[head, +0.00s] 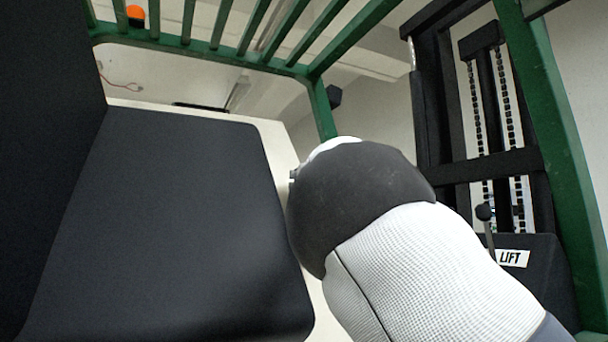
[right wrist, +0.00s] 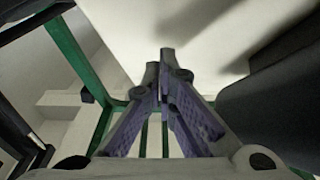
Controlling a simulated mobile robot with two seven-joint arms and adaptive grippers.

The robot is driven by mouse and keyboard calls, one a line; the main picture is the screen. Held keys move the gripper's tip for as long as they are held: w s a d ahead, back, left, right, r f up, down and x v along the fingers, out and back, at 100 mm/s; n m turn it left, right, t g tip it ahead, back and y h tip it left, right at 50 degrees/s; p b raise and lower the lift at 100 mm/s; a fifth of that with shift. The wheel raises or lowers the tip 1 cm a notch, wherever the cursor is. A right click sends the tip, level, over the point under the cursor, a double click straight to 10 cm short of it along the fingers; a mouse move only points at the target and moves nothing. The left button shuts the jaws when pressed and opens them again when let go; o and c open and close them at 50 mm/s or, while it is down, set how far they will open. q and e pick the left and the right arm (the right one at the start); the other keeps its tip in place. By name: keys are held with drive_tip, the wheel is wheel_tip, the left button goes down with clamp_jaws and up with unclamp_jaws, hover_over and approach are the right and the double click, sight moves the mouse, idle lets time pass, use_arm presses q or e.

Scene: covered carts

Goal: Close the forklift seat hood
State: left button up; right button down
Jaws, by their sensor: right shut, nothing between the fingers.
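The black forklift seat (head: 180,220), with its backrest (head: 50,120), fills the left of the head view. The cream hood (head: 280,140) shows as a strip beyond and beside the seat cushion. How far the hood stands open cannot be told. My right arm reaches in from the lower right, beside the seat's right edge, and its wrist hides most of the gripper there. In the right wrist view, my right gripper (right wrist: 165,60) is shut and empty, its fingertips in front of a pale surface (right wrist: 210,35) that looks like the hood. My left gripper is not in view.
Green overhead guard bars (head: 200,45) cross the top, and a green post (head: 555,130) stands at the right. The black mast with chains (head: 480,110) and a lever (head: 485,213) by a "LIFT" label (head: 512,258) lie right of my arm.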

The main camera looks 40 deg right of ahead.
drive_tip(key=shift+w+a+f, duration=0.1)
drive_tip(key=shift+w+f, duration=0.1)
drive_tip(key=shift+w, duration=0.25)
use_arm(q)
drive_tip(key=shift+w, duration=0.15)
use_arm(e)
drive_tip(key=shift+s, duration=0.1)
